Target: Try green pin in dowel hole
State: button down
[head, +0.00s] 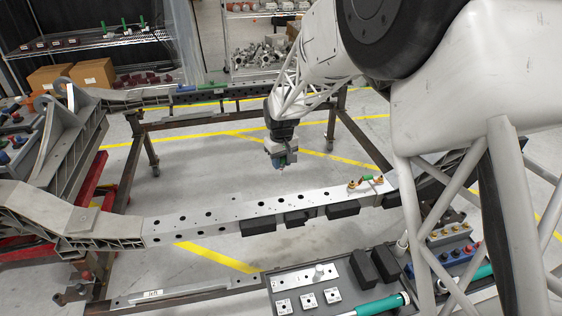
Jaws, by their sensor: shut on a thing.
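My gripper (282,161) hangs pointing down in the middle of the head view, above and behind the light metal chassis rail (232,213) in the picture. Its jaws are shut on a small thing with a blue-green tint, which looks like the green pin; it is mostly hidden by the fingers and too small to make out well. The rail has several dark holes (183,225) along its top and side; which one is the dowel hole I cannot tell. The held thing is clear of the rail.
Black blocks (342,209) line the rail's front side. A tool tray (262,284) with plates, black blocks and a teal-handled tool (382,305) stands in front. Another frame rail (225,92) lies behind.

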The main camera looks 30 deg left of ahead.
jog(key=w+d+f, duration=0.5)
jog(key=shift+w+f, duration=0.15)
jog(key=shift+f, duration=0.1)
jog(key=shift+d, duration=0.1)
jog(key=shift+f, duration=0.2)
jog(key=shift+f, duration=2.7)
jog(key=shift+f, duration=1.3)
jog(key=c, duration=0.8)
grip_release()
jog(key=shift+o, duration=0.2)
jog(key=shift+r, duration=0.15)
notch_tip(320, 180, up, 9)
dwell(0.4)
